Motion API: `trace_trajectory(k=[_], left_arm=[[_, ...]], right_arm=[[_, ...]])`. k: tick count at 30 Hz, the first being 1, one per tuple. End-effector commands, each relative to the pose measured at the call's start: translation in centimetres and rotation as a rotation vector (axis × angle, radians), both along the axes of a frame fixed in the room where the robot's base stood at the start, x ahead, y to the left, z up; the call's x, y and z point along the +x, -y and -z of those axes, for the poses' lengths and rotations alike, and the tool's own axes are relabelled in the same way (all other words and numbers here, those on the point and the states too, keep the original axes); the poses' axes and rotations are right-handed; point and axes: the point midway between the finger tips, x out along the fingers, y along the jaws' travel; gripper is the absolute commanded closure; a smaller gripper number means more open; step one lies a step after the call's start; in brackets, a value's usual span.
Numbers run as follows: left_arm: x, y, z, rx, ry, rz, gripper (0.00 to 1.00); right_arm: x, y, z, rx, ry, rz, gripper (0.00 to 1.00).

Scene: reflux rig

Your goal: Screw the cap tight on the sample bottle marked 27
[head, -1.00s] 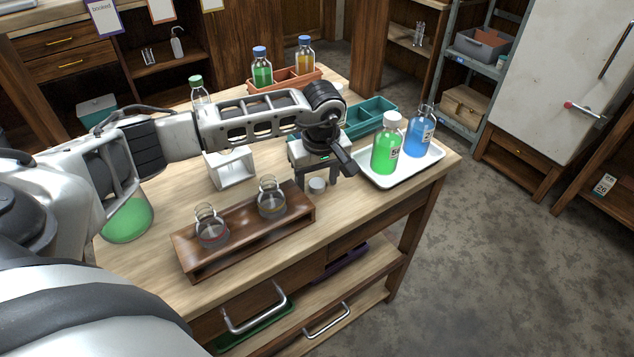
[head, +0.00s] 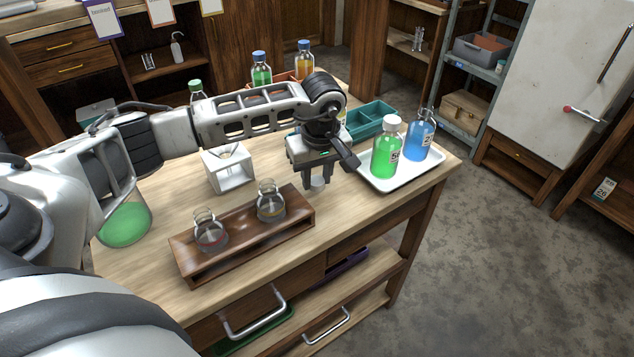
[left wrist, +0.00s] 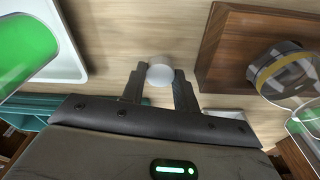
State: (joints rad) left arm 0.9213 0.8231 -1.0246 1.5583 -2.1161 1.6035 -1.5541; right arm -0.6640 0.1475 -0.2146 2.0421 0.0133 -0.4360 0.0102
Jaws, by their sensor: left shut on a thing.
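A small white cap (head: 317,182) is between the fingertips of my left gripper (head: 317,184), which is shut on it at or just above the tabletop. The left wrist view also shows the cap (left wrist: 160,73) between the two dark fingers (left wrist: 160,82). A blue bottle (head: 419,140) with an open neck stands upright on the white tray (head: 378,183), to the right of the gripper. Its label is too small to read surely. A green bottle (head: 386,150) with a white cap stands beside it on the tray. My right gripper is not in view.
A wooden rack (head: 240,243) with two small flasks stands in front left of the gripper. A white stand (head: 228,172) is to the left, a teal bin (head: 372,120) behind the tray. Capped bottles stand in an orange-brown tray at the back. Bare tabletop lies between rack and tray.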

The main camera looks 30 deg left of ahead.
Motion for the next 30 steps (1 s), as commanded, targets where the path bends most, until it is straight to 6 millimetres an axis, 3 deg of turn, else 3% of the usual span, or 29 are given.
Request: trace_trajectory(k=[2, 10, 19, 30], left_arm=[[0.1, 0.1, -1.5, 0.000, 0.008, 0.003, 0.91], [-4.5, 3.2, -7.5, 0.001, 0.007, 0.008, 0.91], [-9.9, 6.9, -10.2, 0.000, 0.004, 0.004, 0.91], [-11.5, 8.0, -11.2, 0.000, 0.000, 0.000, 0.91]], right_arm=[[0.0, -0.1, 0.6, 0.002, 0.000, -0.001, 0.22], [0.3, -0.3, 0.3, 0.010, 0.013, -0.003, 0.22], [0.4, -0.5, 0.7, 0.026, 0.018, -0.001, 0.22], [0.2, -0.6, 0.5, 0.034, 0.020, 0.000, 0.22]])
